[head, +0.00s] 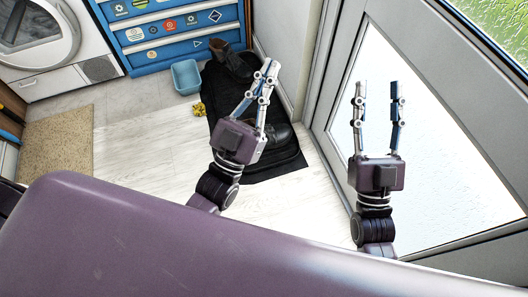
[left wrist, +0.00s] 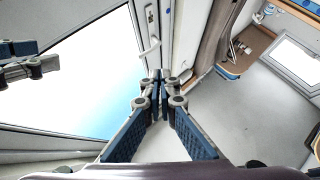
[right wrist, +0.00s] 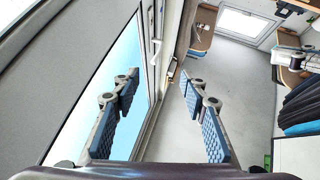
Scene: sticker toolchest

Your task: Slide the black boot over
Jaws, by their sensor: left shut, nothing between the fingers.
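A black boot (head: 281,135) lies on the dark mat (head: 272,168), partly hidden behind my left gripper. A second dark boot (head: 232,65), brownish, is at the far end of the mat by the blue drawers. My left gripper (head: 270,66) is shut and empty. In the head view it overlaps the mat and the near boot, and I cannot tell whether it touches the boot. Its fingertips meet in the left wrist view (left wrist: 161,76). My right gripper (head: 378,90) is open and empty in front of the glass door; the right wrist view (right wrist: 159,74) shows its fingers apart. Neither wrist view shows a boot.
A blue drawer chest (head: 165,52) with stickers stands at the back. A blue bin (head: 186,77) and a small yellow item (head: 198,109) are left of the mat. A tan rug (head: 58,142) lies further left. The glass door (head: 425,120) is on the right. Pale floor is clear between.

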